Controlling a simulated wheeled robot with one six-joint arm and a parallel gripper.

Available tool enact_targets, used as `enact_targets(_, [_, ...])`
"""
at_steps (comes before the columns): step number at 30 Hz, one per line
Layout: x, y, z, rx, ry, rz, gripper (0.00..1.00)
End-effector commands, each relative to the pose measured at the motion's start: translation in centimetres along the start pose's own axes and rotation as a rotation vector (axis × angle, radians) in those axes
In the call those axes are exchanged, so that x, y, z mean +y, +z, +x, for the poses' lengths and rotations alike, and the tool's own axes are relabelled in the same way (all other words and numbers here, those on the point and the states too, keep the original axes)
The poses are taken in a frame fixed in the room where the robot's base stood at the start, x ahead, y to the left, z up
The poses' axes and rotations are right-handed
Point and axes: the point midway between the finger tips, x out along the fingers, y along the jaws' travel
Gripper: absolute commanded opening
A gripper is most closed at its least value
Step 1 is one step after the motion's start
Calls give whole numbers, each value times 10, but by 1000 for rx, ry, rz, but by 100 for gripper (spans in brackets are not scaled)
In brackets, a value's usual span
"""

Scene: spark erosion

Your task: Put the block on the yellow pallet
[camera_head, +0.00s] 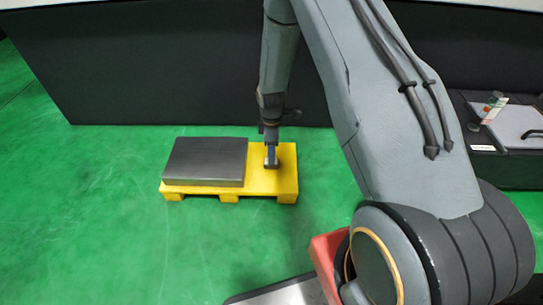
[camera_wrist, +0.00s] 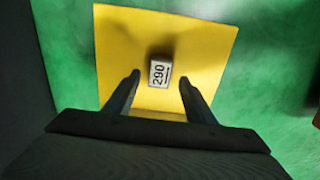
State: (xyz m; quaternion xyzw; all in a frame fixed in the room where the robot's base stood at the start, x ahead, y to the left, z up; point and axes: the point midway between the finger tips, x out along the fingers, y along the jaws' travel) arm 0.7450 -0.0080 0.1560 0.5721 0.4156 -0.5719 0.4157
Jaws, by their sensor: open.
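The block (camera_wrist: 160,73) is a small pale piece with a dark "290" on its face. In the wrist view it appears to rest on the yellow pallet (camera_wrist: 205,45), with a dark shadow beside it. My gripper (camera_wrist: 160,78) is open, with one finger on each side of the block and a gap at both. In the head view my gripper (camera_head: 271,161) points down over the right part of the yellow pallet (camera_head: 287,182). The block is hard to tell from the gripper there.
A large dark grey slab (camera_head: 205,160) covers the left part of the pallet. A dark wall or cabinet front (camera_head: 170,70) stands close behind. Green floor (camera_head: 110,220) is clear to the left and in front. A workbench with small items (camera_head: 495,110) is at the right.

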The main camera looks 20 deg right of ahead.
Motion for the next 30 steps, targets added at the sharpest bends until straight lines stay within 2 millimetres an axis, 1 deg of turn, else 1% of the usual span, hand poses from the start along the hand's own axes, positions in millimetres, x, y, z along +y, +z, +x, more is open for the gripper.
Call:
enact_targets(1, [-1, 0, -16, 0, 2, 0, 50])
enact_targets(3, [0, 0, -31, 0, 2, 0, 50])
enact_targets(9, [-1, 0, -65, 0, 0, 0, 50])
enact_targets(13, [-1, 0, -77, 0, 0, 0, 50])
enact_targets(19, [-1, -1, -84, 0, -1, 0, 50])
enact_targets(22, [-4, -9, -94, 2, 2, 11, 50])
enact_targets(23, [-6, -14, -102, 4, 4, 17, 50])
enact_targets(26, [-20, -38, -137, 12, 11, 53, 50])
enact_targets(27, [-30, -49, -154, 15, 12, 74, 50])
enact_targets(29, [-47, -66, -182, 22, 15, 108, 50])
enact_targets(30, [-60, -77, -201, 27, 15, 133, 50])
